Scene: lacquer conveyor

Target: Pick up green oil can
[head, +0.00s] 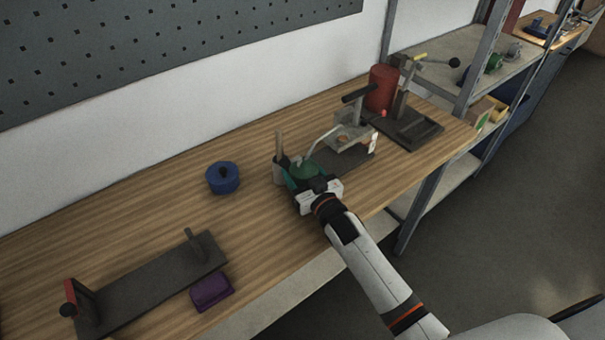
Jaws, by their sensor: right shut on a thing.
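The green oil can (303,170) stands on the wooden workbench (140,227), near its front edge, with its thin pale spout slanting up to the right. My right gripper (308,185) comes in from the lower right and is shut on the can, with its fingers around the body. The lower part of the can is hidden behind the gripper. I cannot tell whether the can touches the bench. My left gripper is not in view.
A grey holder with a wooden handle (279,146) stands close left of the can. A blue round tin (223,178), a purple block (211,291) and a long dark fixture (150,285) are to the left. A red cylinder (381,90) stands behind right.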

